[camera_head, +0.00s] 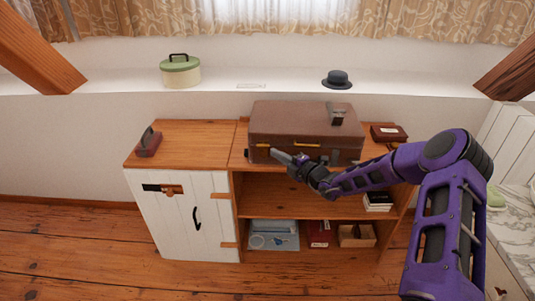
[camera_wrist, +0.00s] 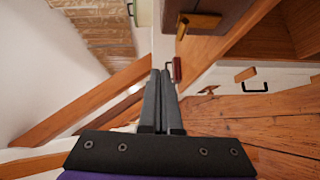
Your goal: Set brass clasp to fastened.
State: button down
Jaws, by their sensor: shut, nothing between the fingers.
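The brown suitcase (camera_head: 290,118) lies on top of the wooden cabinet, its lid down. Yellow brass fittings show on its front: a small piece (camera_head: 262,146) at the left and a longer bar (camera_head: 307,146) toward the right. I cannot tell from these whether the clasp is fastened. In the wrist view a brass piece (camera_wrist: 203,20) juts from the dark brown case side (camera_wrist: 222,8), above and right of my fingertips. My gripper (camera_head: 273,152) is shut and empty, in front of the suitcase's left front; its closed fingers (camera_wrist: 161,74) show apart from the brass piece.
A dark red box (camera_head: 388,133) stands right of the suitcase, and a reddish object (camera_head: 149,142) sits at the cabinet's left. The white door (camera_head: 190,225) has a bolt and black handle. Open shelves below hold books and boxes. A green-lidded tin (camera_head: 180,72) and dark hat (camera_head: 338,79) stand on the ledge.

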jog(key=shift+s+d+r, duration=0.5)
jog(key=shift+s+d, duration=0.25)
jog(key=shift+s+d+r, duration=0.45)
jog(key=shift+s+d, duration=0.25)
jog(key=shift+d, duration=0.05)
